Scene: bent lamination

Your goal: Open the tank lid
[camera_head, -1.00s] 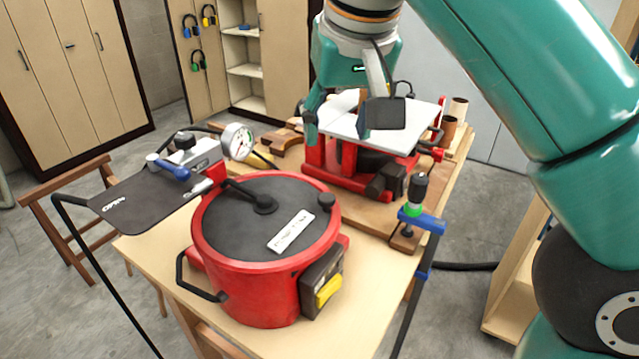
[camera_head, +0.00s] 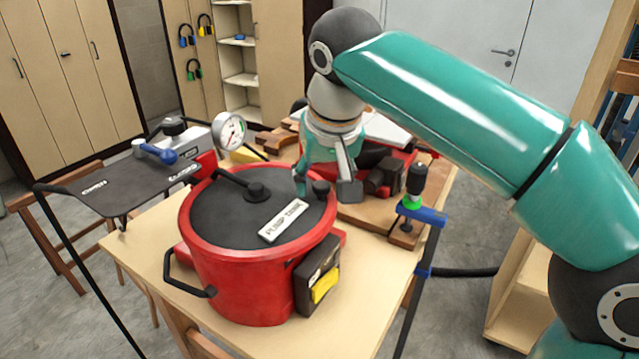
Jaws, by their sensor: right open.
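The red tank (camera_head: 240,285) stands on the wooden table, with its dark round lid (camera_head: 230,222) lying flat on top. The lid carries a white label, a centre hub with a dark bar handle (camera_head: 232,180), and a small black knob (camera_head: 321,187) at its right edge. My right gripper (camera_head: 325,192) is open and points down at the knob, with one finger on each side of it in the picture. I cannot tell whether the fingers touch the knob. My left gripper is not in view.
A dark panel marked open and closed (camera_head: 125,188) with a blue-handled valve (camera_head: 160,153) stands left of the tank. A pressure gauge (camera_head: 229,132) rises behind the tank. A blue clamp (camera_head: 422,214) is at the table's right edge. A red machine (camera_head: 385,165) stands behind my gripper.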

